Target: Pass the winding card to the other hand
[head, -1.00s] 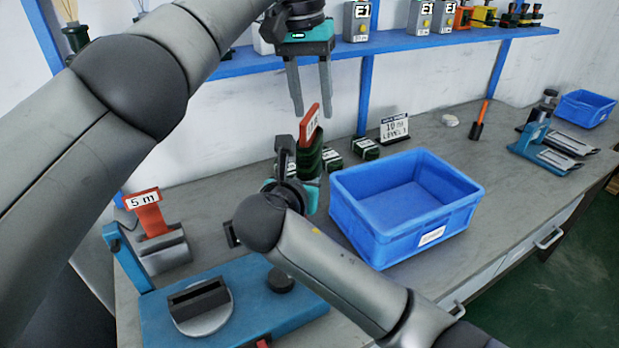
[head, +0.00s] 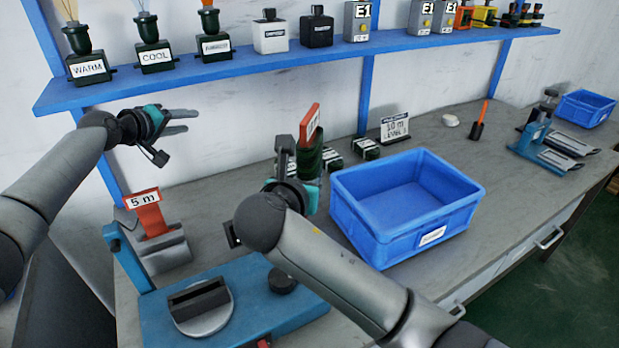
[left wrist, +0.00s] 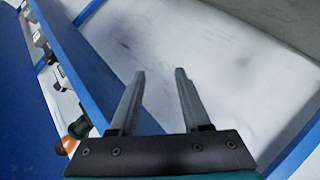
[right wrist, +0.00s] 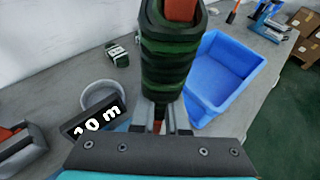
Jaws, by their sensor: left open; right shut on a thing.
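The winding card (head: 311,128) is red with dark green cord wound around it. It stands roughly upright in my right gripper (head: 306,182), above the bench left of the blue bin. In the right wrist view the wound card (right wrist: 168,55) rises from between the fingers (right wrist: 162,125), which are shut on its lower end. My left gripper (head: 186,121) is open and empty, well to the left of the card and below the shelf. The left wrist view shows its two fingers (left wrist: 160,78) apart with nothing between them.
A blue bin (head: 455,215) stands right of the card. A blue fixture (head: 240,300) with a round plate is in front. A red 5 m card (head: 150,218) stands in a holder at left. The blue shelf (head: 270,58) with bottles runs along the wall. Small dark green blocks (head: 366,149) lie behind.

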